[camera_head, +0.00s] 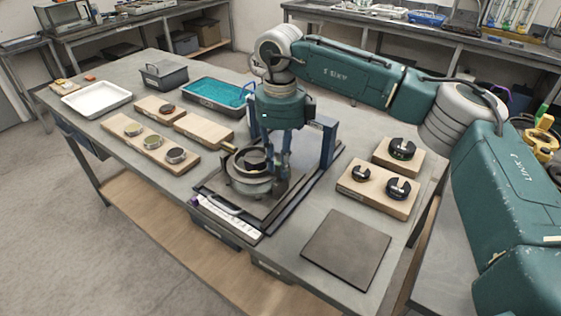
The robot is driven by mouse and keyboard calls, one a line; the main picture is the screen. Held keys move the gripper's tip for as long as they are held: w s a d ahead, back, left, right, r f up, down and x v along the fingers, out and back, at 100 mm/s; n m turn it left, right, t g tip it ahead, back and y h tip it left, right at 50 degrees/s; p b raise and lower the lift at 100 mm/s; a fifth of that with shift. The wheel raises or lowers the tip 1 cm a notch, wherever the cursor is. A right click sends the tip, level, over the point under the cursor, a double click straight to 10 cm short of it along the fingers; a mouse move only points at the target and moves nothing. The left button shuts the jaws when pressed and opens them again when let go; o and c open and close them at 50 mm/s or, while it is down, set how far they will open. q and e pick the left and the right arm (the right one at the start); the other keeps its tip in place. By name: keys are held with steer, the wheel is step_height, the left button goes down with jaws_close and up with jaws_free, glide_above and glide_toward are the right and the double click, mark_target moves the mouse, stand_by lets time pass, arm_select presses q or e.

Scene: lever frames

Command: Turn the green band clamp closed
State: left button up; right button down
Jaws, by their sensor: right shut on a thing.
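My right gripper (276,168) reaches down over a round metal assembly (247,186) in a dark fixture at the middle of the table. Its fingers are shut at the right side of the assembly, on a small part that they mostly hide. The assembly has a ring with a dark round centre, and I cannot make out a green band on it. A ring with an olive-green top (152,142) sits in the middle of the left wooden board, between two other rings, away from the gripper. My left gripper is not in view.
A blue upright frame (328,144) stands right behind the gripper. A teal-lined tray (215,93), a white tray (97,99) and a grey box (163,75) stand farther back. A flat dark mat (346,247) lies clear in front.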

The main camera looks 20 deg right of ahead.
mark_target(279, 166)
steer(key=c, duration=1.5)
jaws_free()
steer(key=shift+a, duration=0.1)
steer(key=shift+c, duration=0.2)
step_height(279, 166, up, 12)
steer(key=shift+r, duration=0.1)
